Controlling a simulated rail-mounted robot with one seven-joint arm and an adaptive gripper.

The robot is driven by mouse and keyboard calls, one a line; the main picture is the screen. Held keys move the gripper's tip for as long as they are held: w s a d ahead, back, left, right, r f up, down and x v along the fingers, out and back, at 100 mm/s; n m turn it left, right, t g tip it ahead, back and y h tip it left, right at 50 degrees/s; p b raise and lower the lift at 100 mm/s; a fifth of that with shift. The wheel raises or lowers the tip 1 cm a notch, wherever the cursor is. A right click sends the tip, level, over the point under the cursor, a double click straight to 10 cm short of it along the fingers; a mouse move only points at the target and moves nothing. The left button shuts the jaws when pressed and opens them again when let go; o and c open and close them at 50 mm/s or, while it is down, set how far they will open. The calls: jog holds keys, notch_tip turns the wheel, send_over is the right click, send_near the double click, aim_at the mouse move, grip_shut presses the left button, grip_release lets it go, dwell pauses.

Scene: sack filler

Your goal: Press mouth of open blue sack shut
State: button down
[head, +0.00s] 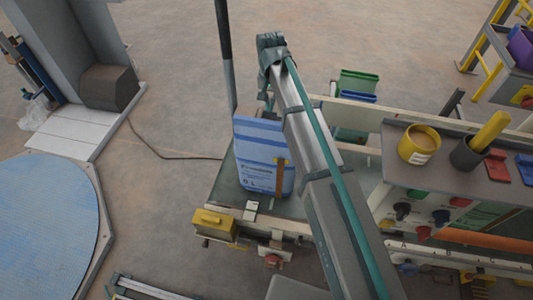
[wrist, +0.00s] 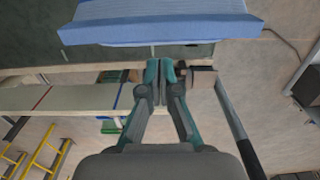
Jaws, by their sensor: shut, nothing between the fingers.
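A blue sack (head: 262,160) with pale bands and printed lettering stands upright on the dark bed of the machine in the head view. Its upper edge is partly covered by my arm, and I cannot tell how far its mouth is open. In the wrist view, a blue sack face (wrist: 160,30) fills the top of the picture. My gripper (wrist: 160,72) is shut and empty, its fingertips together just below the sack's edge in that picture. In the head view my gripper (head: 268,103) is small and partly hidden near the sack's top.
Green and blue open containers (head: 357,82) stand behind the rail, right of my arm. A control panel with knobs and a yellow pot (head: 419,145) is at the right. A dark upright post (head: 226,60) rises just behind the sack.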

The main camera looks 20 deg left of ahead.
notch_tip(320, 180, up, 7)
jog(key=p, duration=0.3)
jog(key=shift+f+p, duration=0.15)
jog(key=shift+p, duration=0.2)
